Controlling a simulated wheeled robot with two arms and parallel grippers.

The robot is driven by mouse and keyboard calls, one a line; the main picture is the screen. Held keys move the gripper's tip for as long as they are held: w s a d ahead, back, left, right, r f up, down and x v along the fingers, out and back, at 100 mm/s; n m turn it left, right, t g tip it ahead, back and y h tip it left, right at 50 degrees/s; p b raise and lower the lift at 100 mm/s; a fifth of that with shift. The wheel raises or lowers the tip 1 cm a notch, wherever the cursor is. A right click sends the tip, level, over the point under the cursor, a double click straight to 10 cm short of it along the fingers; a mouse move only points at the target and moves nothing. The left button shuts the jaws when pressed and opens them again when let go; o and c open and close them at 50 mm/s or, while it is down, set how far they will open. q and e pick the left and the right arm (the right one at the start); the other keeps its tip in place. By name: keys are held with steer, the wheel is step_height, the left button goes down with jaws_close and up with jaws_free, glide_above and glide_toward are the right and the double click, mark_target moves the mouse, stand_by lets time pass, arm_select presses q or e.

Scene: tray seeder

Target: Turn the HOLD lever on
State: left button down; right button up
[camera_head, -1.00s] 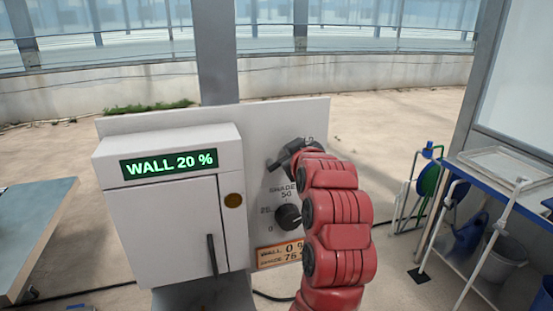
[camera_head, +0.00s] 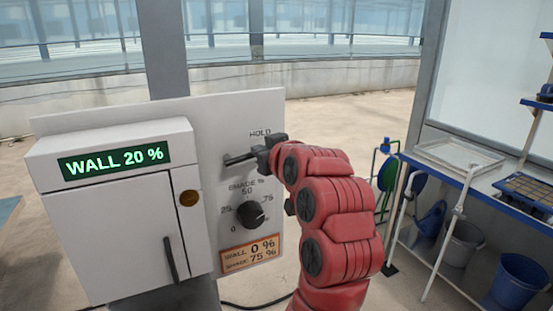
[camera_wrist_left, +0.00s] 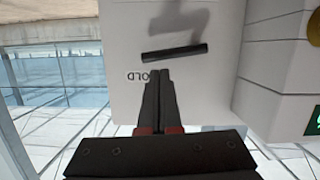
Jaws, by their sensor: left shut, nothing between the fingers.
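The HOLD lever (camera_head: 238,159) is a dark bar on the pale panel, below the HOLD label (camera_head: 260,133). It points left and lies nearly level in the head view. In the left wrist view the lever (camera_wrist_left: 175,53) is a dark bar standing off the panel, with a shadow beside it. My left gripper (camera_head: 266,152) is at the lever's right end in the head view and hides part of it. In the wrist view its fingers (camera_wrist_left: 159,74) are together and empty, their tips just below the bar; I cannot tell if they touch. My right gripper is not in view.
A SHADE knob (camera_head: 251,214) sits below the lever. Left of it is a white box (camera_head: 110,220) with a WALL 20 % display (camera_head: 115,160) and dark handle. A tag (camera_head: 250,253) reads WALL 0 %, SHADE 75 %. A shelf cart (camera_head: 470,185) stands at right.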

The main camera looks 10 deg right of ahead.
arm_select(q)
steer(key=b+v, duration=0.2)
steer(key=v, duration=1.1)
steer(key=shift+s, duration=0.35)
steer(key=shift+r, duration=0.1)
